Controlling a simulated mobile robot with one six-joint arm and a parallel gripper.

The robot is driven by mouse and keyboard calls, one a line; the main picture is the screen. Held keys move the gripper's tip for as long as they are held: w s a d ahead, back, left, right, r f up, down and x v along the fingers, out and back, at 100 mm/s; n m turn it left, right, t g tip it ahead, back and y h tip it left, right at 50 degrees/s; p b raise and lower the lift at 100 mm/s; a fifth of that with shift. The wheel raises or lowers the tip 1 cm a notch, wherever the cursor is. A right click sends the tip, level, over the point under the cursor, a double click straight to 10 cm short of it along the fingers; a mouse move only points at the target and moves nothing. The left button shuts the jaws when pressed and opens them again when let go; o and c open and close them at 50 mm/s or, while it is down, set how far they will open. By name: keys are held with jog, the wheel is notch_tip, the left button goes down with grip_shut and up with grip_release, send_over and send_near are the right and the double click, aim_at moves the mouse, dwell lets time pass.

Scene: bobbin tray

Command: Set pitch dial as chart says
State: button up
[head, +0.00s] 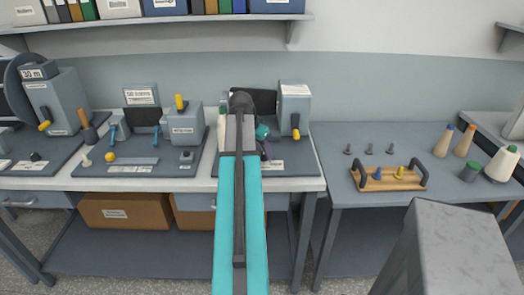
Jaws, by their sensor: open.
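A grey machine (294,112) with a yellow-handled lever (296,133) stands at the right end of the left bench. A small white printed sheet (295,89) is on its upper front; its text is too small to read. A framed card (141,95) stands further left, above a dark panel. I cannot make out which part is the pitch dial; it may be hidden behind my arm. My gripper (266,152) is mostly hidden beyond my turquoise arm, over the right-hand station of this bench. Its jaws are open, and I see nothing held in them.
Another grey machine (184,128) with yellow knobs stands left of my arm. The right bench (325,190) holds a wooden tray (369,184) with dark handles, upright pegs and thread cones (502,163). A shelf (160,20) runs above. A grey block (455,250) fills the lower right.

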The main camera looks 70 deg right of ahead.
jog(key=c, duration=1)
jog(key=shift+c, duration=0.2)
jog(key=shift+s+n, duration=0.1)
jog(key=shift+n, duration=0.4)
jog(key=n+t+p, duration=0.1)
jog(key=n, duration=0.2)
jog(key=shift+s+n+t, duration=0.15)
jog(key=shift+n+t, duration=0.25)
jog(key=shift+s+n+t+p, duration=0.2)
jog(key=shift+n+t+p, duration=0.55)
jog(key=shift+n, duration=1.75)
jog(key=shift+t+b, duration=0.25)
jog(key=shift+b, duration=0.05)
